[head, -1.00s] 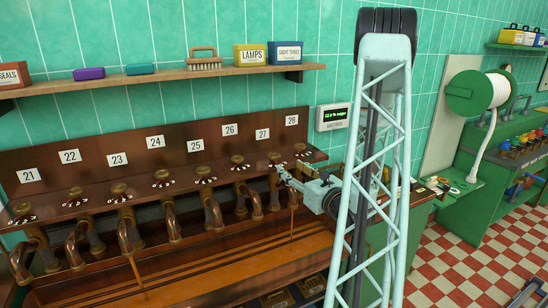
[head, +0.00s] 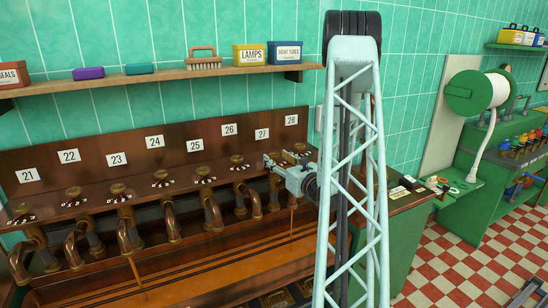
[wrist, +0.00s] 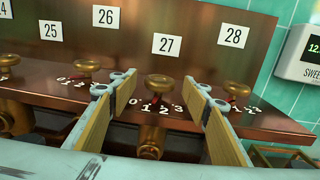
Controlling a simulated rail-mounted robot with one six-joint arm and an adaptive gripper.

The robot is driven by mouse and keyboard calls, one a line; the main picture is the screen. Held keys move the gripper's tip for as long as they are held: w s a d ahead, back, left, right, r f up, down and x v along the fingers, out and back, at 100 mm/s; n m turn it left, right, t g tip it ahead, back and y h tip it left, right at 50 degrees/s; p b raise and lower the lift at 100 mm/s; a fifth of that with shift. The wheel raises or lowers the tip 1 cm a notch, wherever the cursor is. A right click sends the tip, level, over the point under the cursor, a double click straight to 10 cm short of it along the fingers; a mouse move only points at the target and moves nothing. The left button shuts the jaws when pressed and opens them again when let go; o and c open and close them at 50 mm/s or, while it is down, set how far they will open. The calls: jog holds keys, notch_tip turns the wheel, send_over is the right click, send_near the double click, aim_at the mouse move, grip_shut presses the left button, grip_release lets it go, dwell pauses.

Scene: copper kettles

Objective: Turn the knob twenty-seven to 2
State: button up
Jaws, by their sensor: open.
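Knob twenty-seven (wrist: 159,84) is a round brass knob below the "27" label (wrist: 166,44) in the wrist view, with the digits 0, 1, 2, 3 in white around its front. My gripper (wrist: 160,80) is open, one finger to the left of the knob and one to the right, with visible gaps on both sides in this view. In the head view my gripper (head: 276,159) is at the panel below the "27" label (head: 262,134), and it largely hides the knob there.
Neighbouring brass knobs stand close by: knob twenty-six (wrist: 86,66) to the left and knob twenty-eight (wrist: 237,89) to the right. Curved copper spouts (head: 250,200) hang below the panel. A shelf (head: 170,79) runs along the tiled wall above.

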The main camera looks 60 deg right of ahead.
jog(key=shift+x, duration=1.35)
jog(key=c, duration=0.9)
